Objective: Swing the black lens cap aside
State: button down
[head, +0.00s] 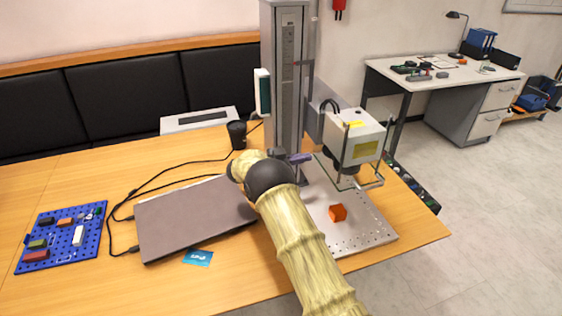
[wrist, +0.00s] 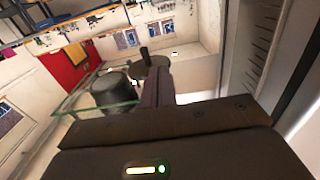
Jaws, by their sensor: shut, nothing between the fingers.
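The laser head (head: 356,138) is a white box with yellow labels, on the right of the column. A dark lens part (head: 347,168) shows under it, but the cap cannot be told apart from the lens there. In the wrist view a dark cylinder (wrist: 112,90) stands left of the fingers behind greenish glass. A dark disc (wrist: 152,72) with a short upright peg shows just beyond the fingertips; I cannot tell whether it is the cap. My gripper (head: 303,158) is shut and empty, left of the laser head. Its purple-grey fingers also show in the wrist view (wrist: 158,82).
The grey column (head: 284,75) rises close behind my gripper. Clear guard panels (head: 374,180) surround the lens area. An orange block (head: 338,212) sits on the perforated plate (head: 365,238). A closed laptop (head: 185,218), black cup (head: 236,134) and blue pegboard (head: 60,240) are left.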

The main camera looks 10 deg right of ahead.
jog(key=a+b, duration=0.1)
jog(key=a, duration=0.6)
jog(key=shift+w+a, duration=0.35)
